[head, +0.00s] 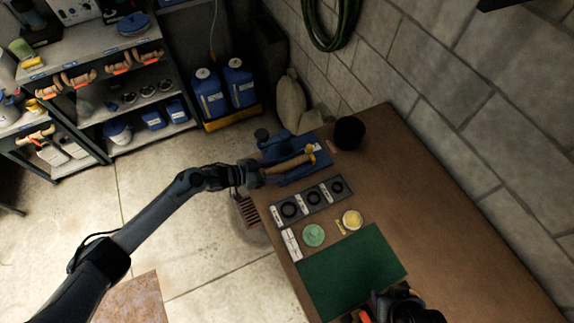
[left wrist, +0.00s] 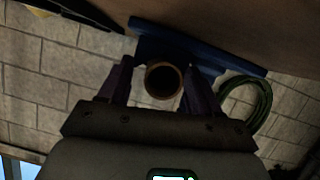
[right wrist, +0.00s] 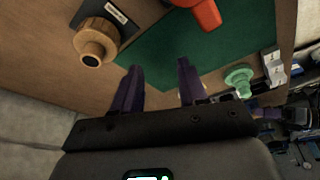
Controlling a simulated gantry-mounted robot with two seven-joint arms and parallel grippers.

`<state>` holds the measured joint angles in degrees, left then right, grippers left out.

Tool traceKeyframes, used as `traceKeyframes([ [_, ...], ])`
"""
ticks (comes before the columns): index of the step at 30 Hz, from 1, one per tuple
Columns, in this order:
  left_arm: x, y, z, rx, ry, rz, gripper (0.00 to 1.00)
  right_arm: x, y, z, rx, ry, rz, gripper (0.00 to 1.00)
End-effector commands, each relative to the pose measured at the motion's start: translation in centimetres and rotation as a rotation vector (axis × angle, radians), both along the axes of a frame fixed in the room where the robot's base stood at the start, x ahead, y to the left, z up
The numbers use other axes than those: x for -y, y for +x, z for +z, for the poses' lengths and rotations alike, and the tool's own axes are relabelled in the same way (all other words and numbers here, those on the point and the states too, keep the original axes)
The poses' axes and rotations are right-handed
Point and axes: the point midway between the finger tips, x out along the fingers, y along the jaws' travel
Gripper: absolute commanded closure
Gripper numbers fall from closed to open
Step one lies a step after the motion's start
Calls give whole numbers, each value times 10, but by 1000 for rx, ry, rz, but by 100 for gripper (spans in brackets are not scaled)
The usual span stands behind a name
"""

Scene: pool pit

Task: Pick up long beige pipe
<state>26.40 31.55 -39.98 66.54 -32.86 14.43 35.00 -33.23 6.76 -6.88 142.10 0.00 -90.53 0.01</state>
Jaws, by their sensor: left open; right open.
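The long beige pipe (head: 290,164) lies on a blue holder (head: 317,168) at the table's far left edge. My left gripper (head: 262,174) is open at the pipe's near left end. In the left wrist view, the pipe's round hollow end (left wrist: 163,80) faces the camera between my two open fingers (left wrist: 160,82), with a small gap visible on each side. Whether a finger touches it is hard to tell. My right gripper (right wrist: 157,85) is open and empty over the table, near the green mat (right wrist: 205,40).
The brown table (head: 440,225) holds a dark tray with black rings (head: 310,201), a green round piece (head: 313,235), a yellow round piece (head: 352,219) and a black cup (head: 349,133). An orange item (right wrist: 205,12) is near my right gripper. The block wall (head: 450,90) borders the table.

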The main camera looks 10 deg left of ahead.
Motion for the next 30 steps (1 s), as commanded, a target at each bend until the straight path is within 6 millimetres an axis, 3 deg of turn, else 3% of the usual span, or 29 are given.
traceKeyframes([
  [2, 0, 0, 0, 0, 0, 0, 41, 1, 0, 0, -1, -3, 1, 57],
  [12, 0, 0, 0, 0, 0, 0, 93, 1, 0, 0, -1, -7, 4, 57],
  [22, -1, 0, 6, 1, 0, 0, 94, 1, 0, 1, 0, -4, 3, 57],
  [30, 0, 0, 45, 4, -1, -1, 94, 0, 0, 6, -1, 1, -1, 57],
])
